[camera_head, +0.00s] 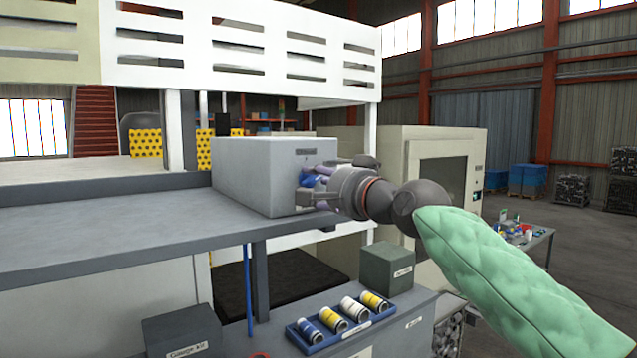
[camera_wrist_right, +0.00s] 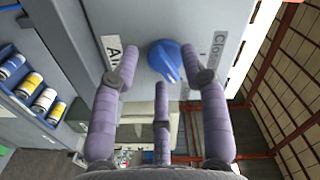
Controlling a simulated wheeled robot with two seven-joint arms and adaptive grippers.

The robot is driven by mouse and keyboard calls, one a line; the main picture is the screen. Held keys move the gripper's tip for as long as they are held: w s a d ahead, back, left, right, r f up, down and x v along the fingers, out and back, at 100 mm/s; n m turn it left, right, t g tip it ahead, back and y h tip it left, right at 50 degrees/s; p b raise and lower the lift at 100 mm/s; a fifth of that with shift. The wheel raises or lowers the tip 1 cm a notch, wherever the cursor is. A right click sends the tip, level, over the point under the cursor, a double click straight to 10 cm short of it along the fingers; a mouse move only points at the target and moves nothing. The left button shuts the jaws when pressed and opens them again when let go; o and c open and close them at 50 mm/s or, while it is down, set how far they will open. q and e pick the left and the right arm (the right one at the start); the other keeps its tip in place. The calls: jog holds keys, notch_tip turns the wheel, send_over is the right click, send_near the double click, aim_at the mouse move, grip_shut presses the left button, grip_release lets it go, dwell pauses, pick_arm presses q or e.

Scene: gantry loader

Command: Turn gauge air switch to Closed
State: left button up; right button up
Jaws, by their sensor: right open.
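The gauge air switch is a blue knob (camera_wrist_right: 165,60) on the front face of a grey box (camera_head: 250,175). In the right wrist view a label starting "Ai" (camera_wrist_right: 112,55) lies to the knob's left and a label starting "Clos" (camera_wrist_right: 218,48) to its right. The knob's narrow end points down and slightly right in that view. My right gripper (camera_wrist_right: 160,88) is open, with purple fingers on both sides of the knob and a third below it. I cannot tell whether any finger touches it. In the head view the knob (camera_head: 307,180) is partly hidden by my right gripper (camera_head: 316,186).
The box sits on a grey shelf (camera_head: 120,235). Below stand a blue tray (camera_head: 345,338) of several cans, a dark green box (camera_head: 388,268) and a dark labelled box (camera_head: 182,335). A cream cabinet (camera_head: 455,150) stands behind my right arm.

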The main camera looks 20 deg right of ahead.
grip_shut()
pick_arm(q)
jog(key=shift+f, duration=0.15)
pick_arm(e)
jog(key=shift+n, duration=0.4)
pick_arm(q)
jog(key=shift+f+b, duration=0.7)
jog(key=shift+b, duration=0.2)
pick_arm(e)
jog(key=n, duration=0.4)
jog(key=shift+d+n, duration=0.1)
jog(key=shift+n, duration=0.3)
pick_arm(q)
jog(key=shift+f+b, duration=0.5)
pick_arm(e)
jog(key=n, duration=0.6)
jog(key=shift+r, duration=0.15)
jog(key=shift+n, duration=0.3)
grip_release()
